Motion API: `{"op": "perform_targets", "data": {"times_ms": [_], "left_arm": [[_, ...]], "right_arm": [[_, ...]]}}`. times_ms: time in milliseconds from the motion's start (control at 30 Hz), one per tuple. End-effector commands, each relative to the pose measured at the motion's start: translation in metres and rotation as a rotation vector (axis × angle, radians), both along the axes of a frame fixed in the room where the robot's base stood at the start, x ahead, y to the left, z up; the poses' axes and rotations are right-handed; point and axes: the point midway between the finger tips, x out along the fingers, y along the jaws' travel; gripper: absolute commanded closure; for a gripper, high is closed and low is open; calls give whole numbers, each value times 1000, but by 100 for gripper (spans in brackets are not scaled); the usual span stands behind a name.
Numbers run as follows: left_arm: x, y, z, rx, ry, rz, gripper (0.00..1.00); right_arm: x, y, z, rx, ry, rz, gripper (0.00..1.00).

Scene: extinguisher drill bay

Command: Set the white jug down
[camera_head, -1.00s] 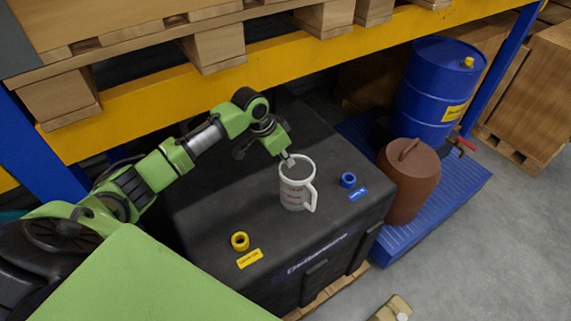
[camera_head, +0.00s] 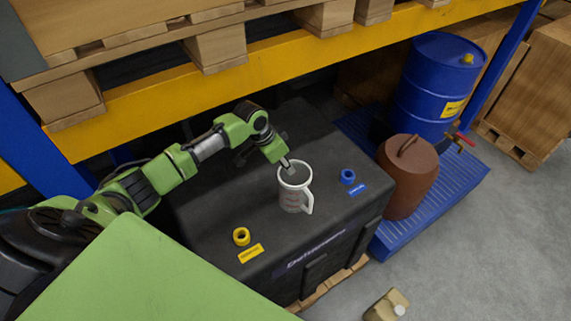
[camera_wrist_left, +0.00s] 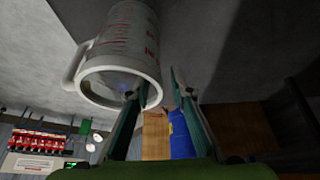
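The white jug (camera_head: 294,190) with red markings stands upright on the black case (camera_head: 215,215), its handle to the right. My left gripper (camera_head: 289,165) is at the jug's rim, reaching down from the upper left. In the left wrist view the jug (camera_wrist_left: 125,42) appears upside down. One finger of my left gripper (camera_wrist_left: 158,92) overlaps the jug's mouth and the other is outside its wall. A gap shows between the outer finger and the wall, so the gripper looks open. Contact under the jug's base is hard to judge. My right gripper is not in view.
A yellow ring (camera_head: 241,236) and yellow label lie at the case's front left. A blue ring (camera_head: 347,176) and blue label lie right of the jug. A brown container (camera_head: 410,178) and blue drum (camera_head: 435,85) stand beyond the case's right edge. A yellow shelf beam (camera_head: 200,95) runs behind.

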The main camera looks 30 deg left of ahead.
Motion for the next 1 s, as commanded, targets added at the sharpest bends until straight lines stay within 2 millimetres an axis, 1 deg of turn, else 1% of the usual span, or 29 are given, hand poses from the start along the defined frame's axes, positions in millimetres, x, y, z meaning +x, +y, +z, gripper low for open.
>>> {"op": "perform_targets", "data": {"times_ms": [100, 167, 267, 367, 600, 700, 833, 1000], "left_arm": [[0, 0, 3, 0, -1, 0, 79], [-1, 1, 5, 1, -2, -1, 79], [-4, 4, 15, 1, -4, -1, 79], [-11, 8, 32, 3, -5, -2, 79], [-28, 18, 81, 4, -5, -1, 79], [-33, 21, 96, 3, -4, 0, 79], [-38, 22, 108, 0, -1, 0, 79], [-40, 23, 114, 1, 0, 0, 79]], "right_arm": [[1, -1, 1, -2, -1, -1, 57], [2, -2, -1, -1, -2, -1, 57], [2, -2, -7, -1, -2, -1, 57], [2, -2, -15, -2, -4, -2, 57], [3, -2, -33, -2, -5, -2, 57], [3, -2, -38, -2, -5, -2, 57], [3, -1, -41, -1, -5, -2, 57], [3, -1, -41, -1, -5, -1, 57]]}}
